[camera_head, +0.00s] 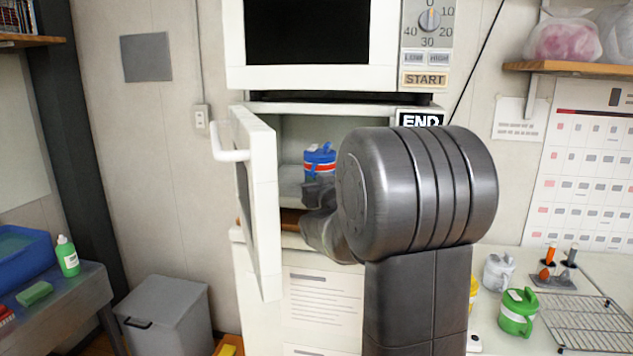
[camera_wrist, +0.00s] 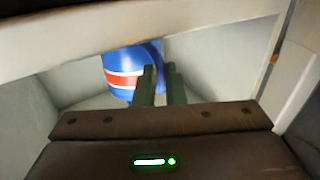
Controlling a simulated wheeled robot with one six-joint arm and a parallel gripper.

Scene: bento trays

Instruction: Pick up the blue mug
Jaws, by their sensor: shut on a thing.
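The blue mug (camera_head: 320,158) has a red and white band and is inside the open white cabinet (camera_head: 262,200), below the microwave. It also shows in the wrist view (camera_wrist: 124,72), partly cut off by the cabinet's top edge. My gripper (camera_wrist: 160,78) reaches into the cabinet with its dark green fingers close together at the mug's right side. It is shut on the mug, seemingly at its handle, though the grip point is mostly hidden. In the head view my arm hides part of the cabinet. I cannot tell whether the mug touches the shelf.
The cabinet door (camera_head: 258,200) stands open at the left, with its white handle (camera_head: 233,155). The cabinet's walls and top edge are close around my gripper. A green mug (camera_head: 517,312), a white mug (camera_head: 497,272) and a wire rack (camera_head: 590,324) are on the right counter.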

